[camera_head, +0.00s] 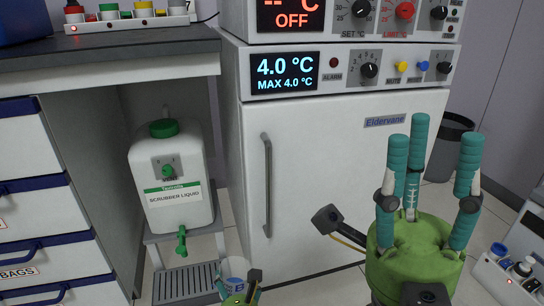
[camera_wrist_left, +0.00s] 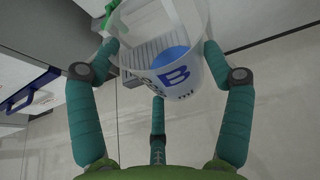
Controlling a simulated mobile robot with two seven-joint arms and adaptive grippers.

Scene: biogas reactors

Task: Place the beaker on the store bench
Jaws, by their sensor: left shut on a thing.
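The beaker (camera_head: 237,268) is a clear cup with a blue letter B on its side and some blue inside. It shows at the bottom of the head view and large in the left wrist view (camera_wrist_left: 165,60). My left gripper (camera_wrist_left: 160,62) is shut on the beaker, with teal fingers around its wall. In the head view only a small part of that gripper shows, at the bottom edge. My right gripper (camera_head: 428,150) is open and empty, its fingers pointing up in front of the fridge. A grey-topped bench (camera_head: 120,48) stands upper left; I cannot tell whether it is the store bench.
A white fridge (camera_head: 345,170) with a handle stands in the middle. A scrubber liquid canister (camera_head: 173,180) sits on a small stand beside the drawers (camera_head: 45,215). A button box (camera_head: 130,22) is on the bench's back edge. A dark bin (camera_head: 447,145) stands right.

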